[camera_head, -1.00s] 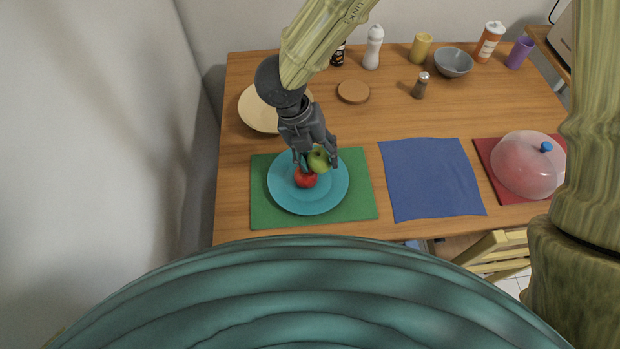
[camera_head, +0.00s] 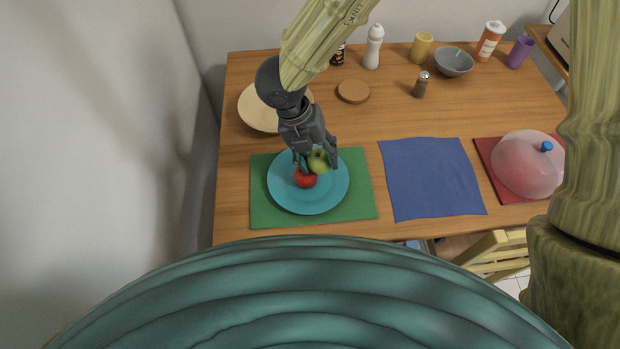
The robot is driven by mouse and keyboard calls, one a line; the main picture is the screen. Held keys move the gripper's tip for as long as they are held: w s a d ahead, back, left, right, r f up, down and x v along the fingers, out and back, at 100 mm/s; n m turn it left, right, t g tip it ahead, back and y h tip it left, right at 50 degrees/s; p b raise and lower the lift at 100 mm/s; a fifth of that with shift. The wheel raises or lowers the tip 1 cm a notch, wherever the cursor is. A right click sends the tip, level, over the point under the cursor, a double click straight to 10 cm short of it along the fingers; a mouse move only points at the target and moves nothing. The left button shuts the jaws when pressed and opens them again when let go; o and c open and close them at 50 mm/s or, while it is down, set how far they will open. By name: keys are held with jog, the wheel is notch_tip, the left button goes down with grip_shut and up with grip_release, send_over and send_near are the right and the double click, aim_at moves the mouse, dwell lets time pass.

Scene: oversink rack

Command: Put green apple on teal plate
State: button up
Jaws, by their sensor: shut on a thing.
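The green apple (camera_head: 318,161) is between the fingers of my gripper (camera_head: 317,164), at the upper part of the teal plate (camera_head: 325,196). My gripper is shut on it and reaches down from the upper left. The apple appears at or just above the plate's surface; I cannot tell whether it rests on it. A red apple or tomato (camera_head: 305,178) sits on the plate right beside the green apple, to its lower left. The gripper hides part of the plate's far rim.
The plate lies on a green mat (camera_head: 360,206). A blue cloth (camera_head: 432,180) and a pink dome cover (camera_head: 526,165) are to the right. A cream plate (camera_head: 258,110) is behind my gripper. A brown coaster (camera_head: 353,91), a grey bowl (camera_head: 453,62) and several bottles and cups stand farther back.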

jog(key=o, duration=1.1)
jog(key=v, duration=1.2)
